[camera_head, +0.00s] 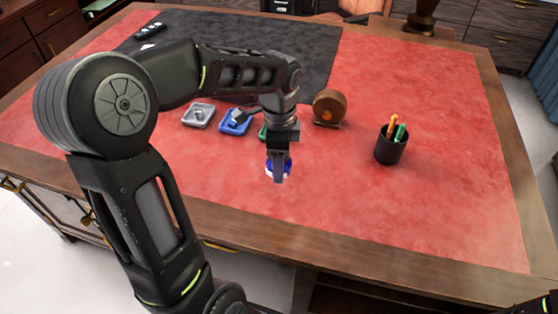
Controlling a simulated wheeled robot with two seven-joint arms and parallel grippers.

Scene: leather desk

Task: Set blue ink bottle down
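My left gripper (279,175) points down over the red leather near the middle of the desk. A blue ink bottle (270,169) shows at its fingers, mostly hidden behind them, and the gripper appears shut on it. I cannot tell whether the bottle touches the desk. A blue tray (234,127) with a dark item in it lies behind and to the left. My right gripper is not in view; only a bit of my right arm shows in the bottom right corner.
A grey tray (187,119) lies left of the blue one, and a green item (262,132) is partly hidden by my arm. A brown round object (329,107) and a black pen cup (390,149) stand to the right. The red front area (400,210) is clear.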

